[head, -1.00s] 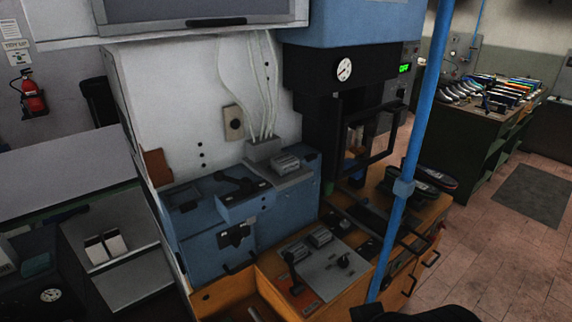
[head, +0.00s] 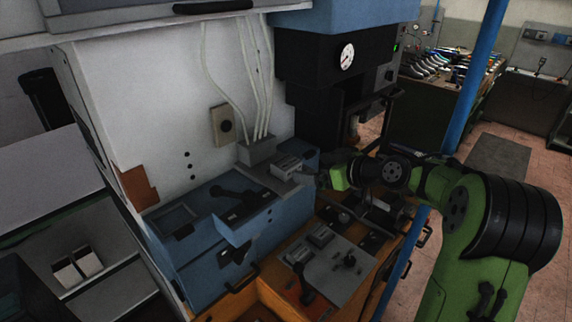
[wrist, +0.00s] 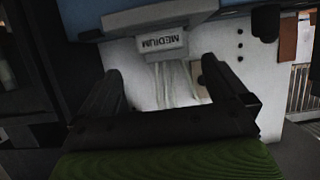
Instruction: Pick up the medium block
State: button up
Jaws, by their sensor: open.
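The medium block is a small grey block (head: 287,166) on a light grey plate on top of the blue cabinet in the head view. In the wrist view its lettering MEDIUM (wrist: 160,43) reads upside down, near the top middle. My gripper (wrist: 162,72) is open and empty in the wrist view, with the block beyond its fingertips and between them across the picture. In the head view my gripper (head: 318,181) is just right of the block, and its fingers are dark and hard to make out.
A grey box with white cables (head: 257,150) stands close behind the block, before a white panel (head: 165,100). A black press with a gauge (head: 347,57) is behind right. A blue post (head: 477,80) rises beside my arm. A control panel (head: 328,258) lies in front.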

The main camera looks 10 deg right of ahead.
aim_at(292, 165)
jog(key=p+x, duration=0.1)
jog(key=x, duration=0.3)
jog(key=p+x, duration=0.1)
jog(key=x, duration=0.3)
jog(key=shift+w+a+r, duration=0.1)
jog(key=shift+w+a, duration=0.1)
jog(key=shift+a, duration=0.1)
jog(key=shift+w+f, duration=0.25)
jog(key=shift+w, duration=0.1)
jog(key=shift+s, duration=0.2)
jog(key=shift+c, duration=1.1)
jog(key=c, duration=1)
jog(key=shift+r, duration=0.1)
jog(key=shift+c, duration=0.2)
